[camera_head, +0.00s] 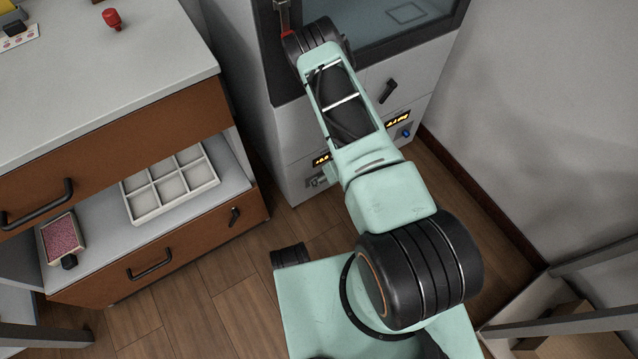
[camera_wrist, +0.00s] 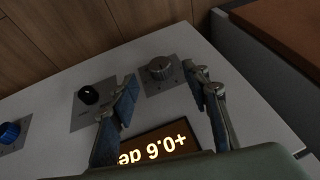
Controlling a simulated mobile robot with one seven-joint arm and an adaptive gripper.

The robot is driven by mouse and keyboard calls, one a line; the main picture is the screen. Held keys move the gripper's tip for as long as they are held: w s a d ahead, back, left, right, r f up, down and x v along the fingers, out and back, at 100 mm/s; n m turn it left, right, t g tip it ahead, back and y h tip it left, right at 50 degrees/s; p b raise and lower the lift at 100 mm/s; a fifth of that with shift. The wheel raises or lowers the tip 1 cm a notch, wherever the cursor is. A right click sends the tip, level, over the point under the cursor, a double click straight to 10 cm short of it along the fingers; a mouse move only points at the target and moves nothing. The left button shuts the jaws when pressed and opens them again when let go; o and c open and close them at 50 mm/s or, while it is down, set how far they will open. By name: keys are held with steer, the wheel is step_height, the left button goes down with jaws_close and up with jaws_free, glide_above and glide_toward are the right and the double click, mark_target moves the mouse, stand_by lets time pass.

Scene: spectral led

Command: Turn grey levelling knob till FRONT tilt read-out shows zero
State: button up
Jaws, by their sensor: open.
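The grey knob (camera_wrist: 160,68) sits on a small square plate on a pale panel in the wrist view. An amber read-out (camera_wrist: 155,148), upside down there and partly covered by my gripper, shows about +0.6 deg. I see no FRONT label. My gripper (camera_wrist: 160,78) is open, one finger on each side of the grey knob in the picture. I cannot tell whether the fingers reach around it; no contact shows. In the head view the left read-out (camera_head: 321,160) is beside my arm, and my gripper cannot be made out.
A black knob (camera_wrist: 88,95) and a blue knob (camera_wrist: 10,132) lie left of the grey one. The head view shows a second lit read-out (camera_head: 398,119) on the cabinet's right. A drawer unit (camera_head: 185,125) stands left, with wooden floor (camera_head: 225,285) between.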

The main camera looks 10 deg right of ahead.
steer(key=b+x, duration=0.1)
steer(key=x, duration=0.4)
steer(key=shift+w+f+b, duration=0.15)
steer(key=shift+b, duration=0.15)
steer(key=c, duration=1.2)
